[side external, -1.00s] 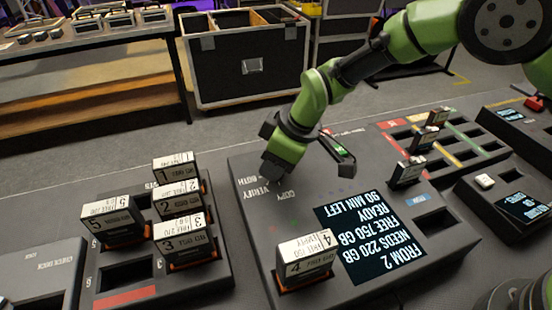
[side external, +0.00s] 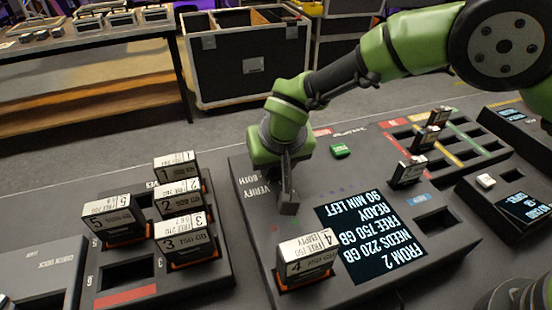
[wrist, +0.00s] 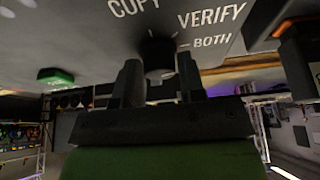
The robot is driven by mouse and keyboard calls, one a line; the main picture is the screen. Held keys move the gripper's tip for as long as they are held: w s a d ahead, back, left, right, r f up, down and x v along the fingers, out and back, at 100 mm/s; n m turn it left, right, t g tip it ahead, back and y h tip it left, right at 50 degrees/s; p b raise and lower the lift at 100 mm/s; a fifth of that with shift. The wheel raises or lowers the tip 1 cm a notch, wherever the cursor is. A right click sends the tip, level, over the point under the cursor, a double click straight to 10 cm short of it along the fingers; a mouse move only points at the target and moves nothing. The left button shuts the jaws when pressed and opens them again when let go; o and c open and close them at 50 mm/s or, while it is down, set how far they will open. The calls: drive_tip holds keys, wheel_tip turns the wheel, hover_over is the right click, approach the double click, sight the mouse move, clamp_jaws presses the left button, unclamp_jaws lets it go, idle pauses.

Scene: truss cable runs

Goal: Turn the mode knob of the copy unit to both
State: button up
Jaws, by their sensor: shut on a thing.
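The copy unit (side external: 345,195) is a dark sloped console with a lit screen (side external: 370,240) reading READY. Its mode knob (wrist: 158,52) is a dark round knob between my fingers in the wrist view. The printed labels COPY, VERIFY and BOTH (wrist: 210,42) lie around it. A small pale mark shows by the knob's upper edge, but I cannot tell surely where the pointer aims. My gripper (side external: 288,203) is shut on the knob, with one finger on each side in the wrist view (wrist: 159,78). In the side view the gripper hides the knob.
A green button (side external: 340,151) is on the unit behind my gripper. Drive 4 (side external: 307,256) stands upright in the unit's front slot. Several numbered drives stand in the rack (side external: 140,292) at left.

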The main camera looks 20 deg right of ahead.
drive_tip(key=shift+m+g+h, duration=0.3)
drive_tip(key=shift+m+h, duration=0.4)
drive_tip(key=shift+m, duration=1.2)
drive_tip(key=o, duration=0.9)
drive_tip(key=v, duration=1)
drive_tip(key=shift+s+a+f, duration=0.1)
